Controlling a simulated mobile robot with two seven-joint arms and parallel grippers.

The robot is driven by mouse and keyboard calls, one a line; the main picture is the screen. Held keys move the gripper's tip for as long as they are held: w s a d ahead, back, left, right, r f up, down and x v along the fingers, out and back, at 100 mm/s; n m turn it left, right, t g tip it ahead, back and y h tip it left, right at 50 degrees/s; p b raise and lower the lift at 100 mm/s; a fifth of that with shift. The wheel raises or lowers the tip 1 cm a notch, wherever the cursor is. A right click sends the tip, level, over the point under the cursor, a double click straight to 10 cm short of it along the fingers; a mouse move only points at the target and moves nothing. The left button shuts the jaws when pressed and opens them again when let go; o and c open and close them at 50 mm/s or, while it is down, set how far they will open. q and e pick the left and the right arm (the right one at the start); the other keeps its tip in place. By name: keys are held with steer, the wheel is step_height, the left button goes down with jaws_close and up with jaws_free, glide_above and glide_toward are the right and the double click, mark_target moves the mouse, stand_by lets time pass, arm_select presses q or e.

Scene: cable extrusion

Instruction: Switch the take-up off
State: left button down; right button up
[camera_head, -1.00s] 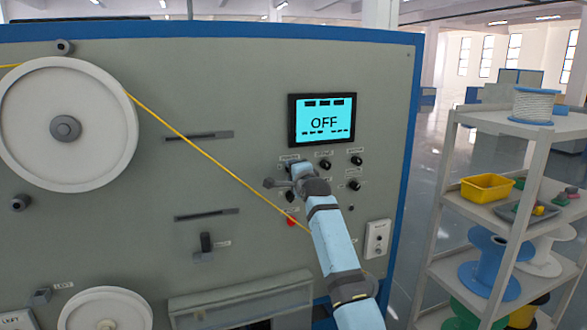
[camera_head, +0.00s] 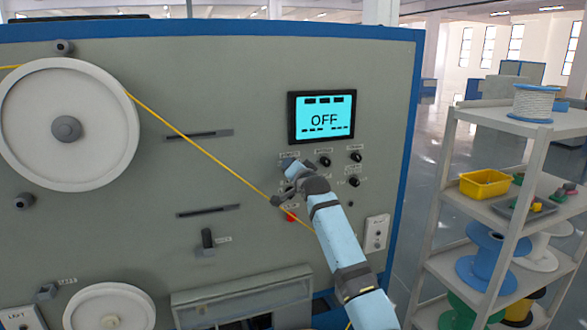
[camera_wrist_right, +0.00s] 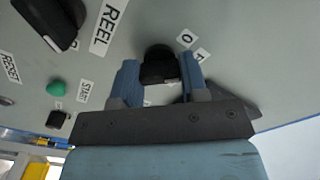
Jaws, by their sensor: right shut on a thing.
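The take-up machine's panel (camera_head: 250,110) fills much of the head view. Its cyan screen (camera_head: 323,118) reads OFF. My right gripper (camera_head: 296,168) is at the knob group below the screen. In the right wrist view my right gripper (camera_wrist_right: 160,78) has its blue fingers on either side of a black knob (camera_wrist_right: 158,62) and is shut on it. Small labels, one reading 0 (camera_wrist_right: 186,38), sit beside the knob. In the head view the gripper hides this knob. My left gripper is not in view.
Other black knobs (camera_head: 355,157) are just right of the gripper. A red button (camera_head: 291,215) is below it. A yellow cable (camera_head: 200,150) runs diagonally from the white reel (camera_head: 30,120) to behind my arm. A shelf (camera_head: 490,117) with spools stands at the right.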

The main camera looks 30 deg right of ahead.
stand_by(0.5)
steer(key=o, duration=0.9)
steer(key=b+v, duration=0.3)
steer(key=v, duration=1)
steer(key=shift+s, duration=0.4)
